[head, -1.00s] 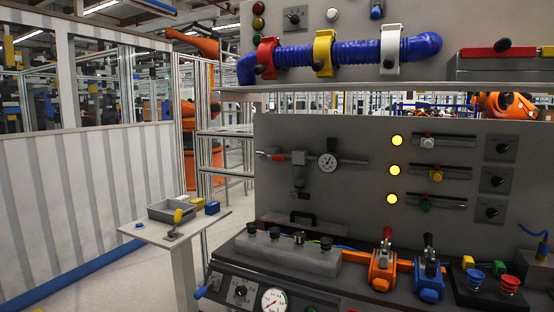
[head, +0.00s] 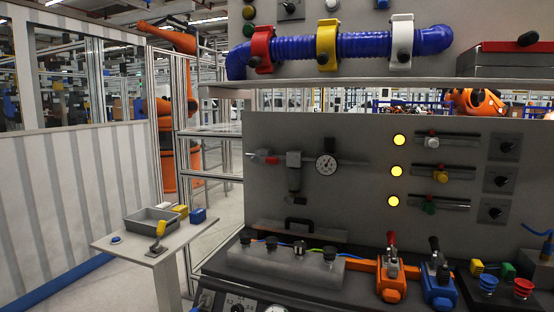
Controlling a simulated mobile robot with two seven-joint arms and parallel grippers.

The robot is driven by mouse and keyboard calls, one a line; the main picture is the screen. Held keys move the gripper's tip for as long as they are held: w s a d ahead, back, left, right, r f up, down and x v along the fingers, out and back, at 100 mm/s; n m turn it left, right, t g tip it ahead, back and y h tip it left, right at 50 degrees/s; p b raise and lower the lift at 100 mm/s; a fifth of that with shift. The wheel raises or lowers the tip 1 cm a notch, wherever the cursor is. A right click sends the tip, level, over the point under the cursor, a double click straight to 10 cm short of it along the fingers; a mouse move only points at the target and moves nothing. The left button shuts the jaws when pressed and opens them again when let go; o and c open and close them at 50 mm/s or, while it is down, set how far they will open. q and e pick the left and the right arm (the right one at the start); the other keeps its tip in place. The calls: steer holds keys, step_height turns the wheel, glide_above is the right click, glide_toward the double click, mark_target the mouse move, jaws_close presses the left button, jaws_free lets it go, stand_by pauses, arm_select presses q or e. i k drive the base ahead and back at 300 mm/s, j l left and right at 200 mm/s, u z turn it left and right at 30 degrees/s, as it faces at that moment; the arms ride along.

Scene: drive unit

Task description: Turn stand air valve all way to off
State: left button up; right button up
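A small valve with a red handle (head: 268,159) sits at the left end of a thin air line on the grey upright panel (head: 360,225) in the head view. To its right on the same line are a grey filter-like unit (head: 294,172) and a round white gauge (head: 326,166). The red handle appears to lie roughly along the line; its exact angle is too small to tell. Neither of my grippers is in view, and nothing of my arms shows near the valve.
Below the panel, a console carries a grey block with black knobs (head: 285,264), an orange clamp (head: 391,278) and a blue clamp (head: 438,283). A blue hose (head: 375,45) runs above the shelf. A small side table (head: 130,247) stands left; floor shows beside it.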

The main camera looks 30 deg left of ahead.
mark_target(257, 159)
steer(key=i+j+z, duration=0.2)
steer(key=j+z, duration=0.15)
steer(key=j, duration=1.05)
steer(key=j+z, duration=0.4)
steer(key=j, duration=0.95)
